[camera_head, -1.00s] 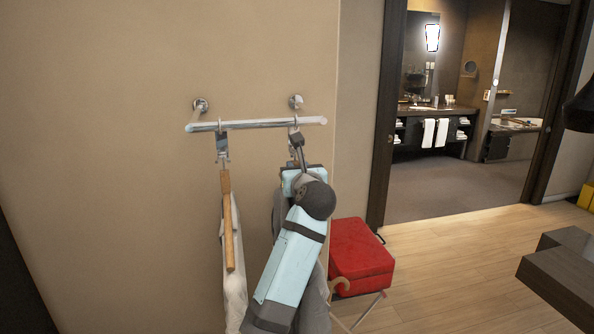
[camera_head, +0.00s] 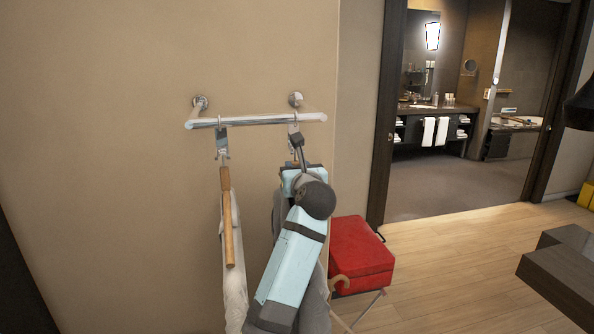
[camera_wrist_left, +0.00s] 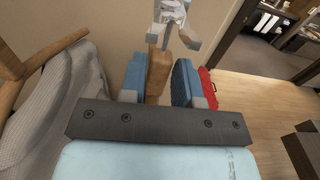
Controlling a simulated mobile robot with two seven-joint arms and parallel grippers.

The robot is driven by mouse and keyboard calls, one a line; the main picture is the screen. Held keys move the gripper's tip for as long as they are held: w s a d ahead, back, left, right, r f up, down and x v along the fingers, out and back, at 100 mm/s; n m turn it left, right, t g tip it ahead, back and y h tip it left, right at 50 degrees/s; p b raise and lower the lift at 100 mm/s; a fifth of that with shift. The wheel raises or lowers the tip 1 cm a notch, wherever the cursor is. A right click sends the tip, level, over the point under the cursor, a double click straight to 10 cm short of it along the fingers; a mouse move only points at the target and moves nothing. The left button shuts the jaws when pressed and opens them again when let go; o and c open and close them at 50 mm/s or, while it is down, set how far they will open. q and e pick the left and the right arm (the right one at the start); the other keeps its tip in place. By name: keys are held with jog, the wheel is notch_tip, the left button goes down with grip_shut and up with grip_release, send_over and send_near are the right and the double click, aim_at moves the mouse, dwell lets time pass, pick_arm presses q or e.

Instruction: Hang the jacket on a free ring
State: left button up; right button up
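A metal rail (camera_head: 257,121) on the wall carries two ring fittings. The left fitting (camera_head: 221,143) bears a wooden hanger (camera_head: 228,215) with a white garment (camera_head: 233,285). At the right fitting (camera_head: 295,137), my left gripper (camera_head: 299,170) is raised close below it, mostly hidden by its own wrist. In the left wrist view, the blue fingers (camera_wrist_left: 160,72) close on the wooden neck of the jacket's hanger (camera_wrist_left: 158,72), just under a metal fitting (camera_wrist_left: 172,16). The grey jacket (camera_head: 314,308) hangs behind my arm. Whether the neck is seated in the fitting is unclear. My right gripper is not in view.
A red case (camera_head: 361,255) on a folding stand is right of the jacket. The white garment (camera_wrist_left: 60,112) hangs close on the left. A dark furniture edge (camera_head: 563,275) is at the lower right. Wooden floor (camera_head: 450,270) is clear between.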

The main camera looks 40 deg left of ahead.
pick_arm(q)
jog(key=o, duration=0.4)
jog(key=shift+c, duration=0.2)
jog(key=shift+d+f, duration=0.1)
jog(key=b+v, duration=0.4)
jog(key=v, duration=0.9)
jog(key=shift+s+d+r, duration=0.2)
jog(key=shift+s, duration=0.15)
